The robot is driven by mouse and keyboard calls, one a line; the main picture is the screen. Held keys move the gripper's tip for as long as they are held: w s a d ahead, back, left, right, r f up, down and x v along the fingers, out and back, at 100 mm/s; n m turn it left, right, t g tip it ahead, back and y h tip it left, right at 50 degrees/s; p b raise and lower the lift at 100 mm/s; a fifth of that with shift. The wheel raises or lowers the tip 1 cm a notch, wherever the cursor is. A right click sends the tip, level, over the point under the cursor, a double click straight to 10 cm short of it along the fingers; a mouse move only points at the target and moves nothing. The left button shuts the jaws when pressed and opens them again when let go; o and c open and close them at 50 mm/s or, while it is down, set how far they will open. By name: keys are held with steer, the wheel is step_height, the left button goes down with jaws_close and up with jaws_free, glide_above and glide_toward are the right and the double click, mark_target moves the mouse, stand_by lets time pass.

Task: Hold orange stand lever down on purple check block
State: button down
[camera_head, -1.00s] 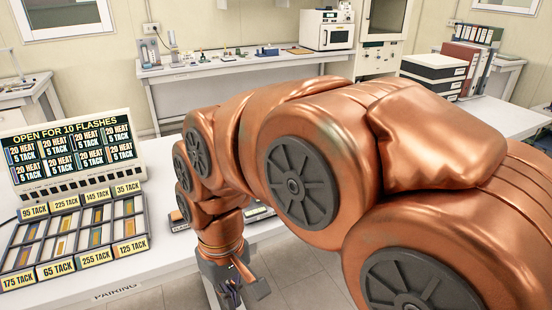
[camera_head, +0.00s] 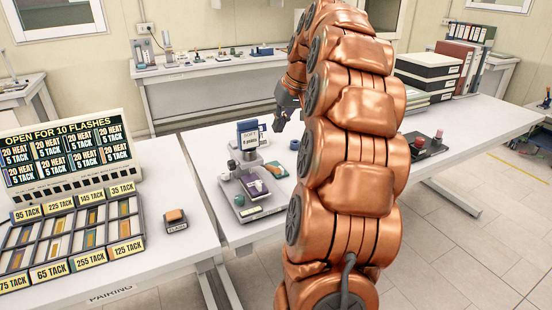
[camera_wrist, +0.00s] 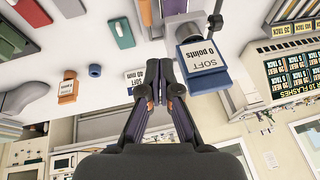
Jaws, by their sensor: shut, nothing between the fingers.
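A grey stand (camera_head: 233,172) with a flat base is on the middle table. A purple block (camera_head: 257,190) with a pale label lies on its base. A blue block (camera_head: 248,137) labelled "SOFT 0 points" sits at the stand's top; it also shows in the wrist view (camera_wrist: 204,58). I cannot make out the orange lever for sure. My gripper (camera_head: 279,122) is above the table's back part, right of the blue block and apart from it. In the wrist view its fingers (camera_wrist: 159,90) are shut and empty.
A blue ring (camera_head: 294,145) lies on the table right of the stand. An orange-topped flash box (camera_head: 176,219) and a divided tray (camera_head: 141,244) are on the left table. A black tray with red knobs (camera_head: 425,146) is on the right. A workbench (camera_head: 205,70) stands behind.

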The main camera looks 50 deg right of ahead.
steer(key=d, duration=0.2)
steer(key=shift+s+d+r, duration=0.2)
steer(key=shift+d, duration=0.1)
steer(key=shift+f, duration=0.1)
steer(key=shift+s+a+f+p+x, duration=0.15)
steer(key=shift+s+p+x, duration=0.4)
steer(key=shift+x, duration=1.6)
steer(key=shift+s+a+f+p+x, duration=0.15)
steer(key=shift+p+x, duration=0.7)
steer(key=shift+x, duration=1.25)
steer(key=shift+s+a+f+p+x, duration=0.3)
steer(key=shift+p+x, duration=0.4)
steer(key=shift+x, duration=1.45)
steer(key=shift+d+r, duration=0.1)
steer(key=shift+r, duration=0.05)
